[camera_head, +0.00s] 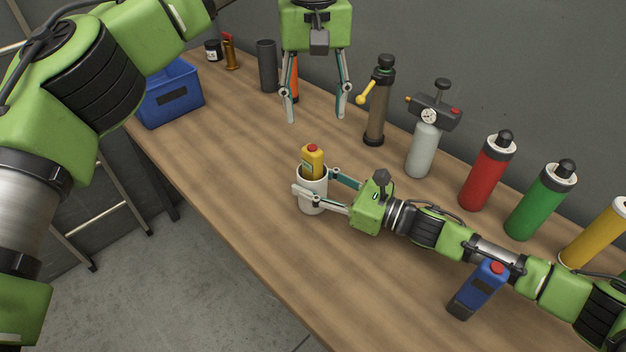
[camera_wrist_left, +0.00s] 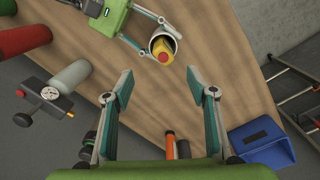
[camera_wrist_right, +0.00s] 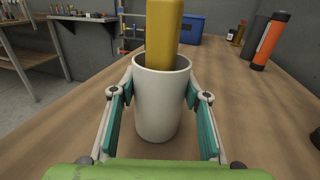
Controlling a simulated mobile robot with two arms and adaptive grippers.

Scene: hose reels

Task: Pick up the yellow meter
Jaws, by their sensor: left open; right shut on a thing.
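The yellow meter (camera_head: 313,160) with a red top stands inside a white cup (camera_head: 314,202), its upper part sticking out above the rim. It also shows in the left wrist view (camera_wrist_left: 164,50) and in the right wrist view (camera_wrist_right: 163,35). My right gripper (camera_head: 312,197) is shut around the white cup (camera_wrist_right: 157,105), one finger on each side, with the cup at the table surface. My left gripper (camera_head: 317,117) is open and empty, pointing down above the table, behind and higher than the cup. The meter's lower part is hidden in the cup.
A blue bin (camera_head: 172,95) stands at the table's far left. A brown pump bottle (camera_head: 377,105), a grey gauge cylinder (camera_head: 423,150), and red (camera_head: 487,172) and green (camera_head: 541,203) canisters line the wall side. A blue bottle (camera_head: 478,291) stands beside my right arm. The left front table strip is clear.

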